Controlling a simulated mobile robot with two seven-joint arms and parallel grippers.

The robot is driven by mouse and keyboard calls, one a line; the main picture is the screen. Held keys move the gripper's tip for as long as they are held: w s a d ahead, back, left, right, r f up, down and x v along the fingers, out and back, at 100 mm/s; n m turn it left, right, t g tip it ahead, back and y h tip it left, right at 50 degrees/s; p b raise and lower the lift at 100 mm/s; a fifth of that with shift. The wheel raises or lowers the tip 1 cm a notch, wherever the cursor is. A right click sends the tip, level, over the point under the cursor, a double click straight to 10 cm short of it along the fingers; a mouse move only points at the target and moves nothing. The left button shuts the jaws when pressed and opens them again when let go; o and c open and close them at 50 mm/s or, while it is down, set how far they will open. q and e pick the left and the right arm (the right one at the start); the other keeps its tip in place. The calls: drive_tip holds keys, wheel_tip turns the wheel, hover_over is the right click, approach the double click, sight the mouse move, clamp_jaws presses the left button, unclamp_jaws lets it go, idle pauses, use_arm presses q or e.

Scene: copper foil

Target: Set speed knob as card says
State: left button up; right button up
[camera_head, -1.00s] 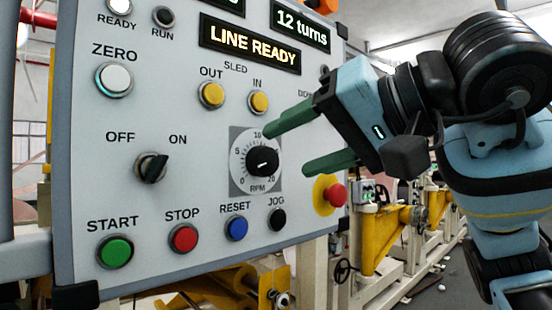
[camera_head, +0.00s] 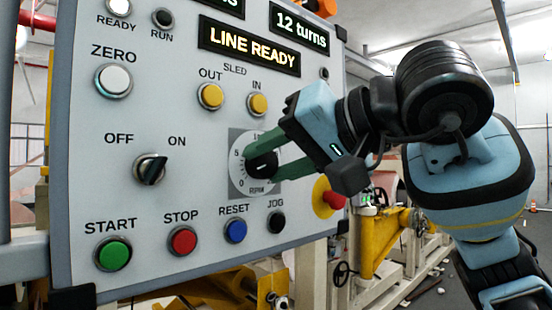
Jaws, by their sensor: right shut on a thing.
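The black speed knob (camera_head: 262,167) sits on a grey dial plate (camera_head: 237,180) marked RPM, on the control panel. Part of the dial's scale is hidden behind my right gripper. My right gripper (camera_head: 260,162) has its green fingers on either side of the knob, one above and one below, and is shut on it. The exact setting of the pointer is hard to read. No card shows in this view. My left gripper is not in view.
The panel (camera_head: 80,170) carries an OFF/ON switch (camera_head: 151,169) and START (camera_head: 114,253), STOP (camera_head: 183,240), RESET (camera_head: 235,229) and JOG (camera_head: 277,221) buttons. A red emergency button (camera_head: 333,200) is right of the dial. A display (camera_head: 249,46) reads LINE READY.

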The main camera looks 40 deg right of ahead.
drive_tip(key=shift+c, duration=0.3)
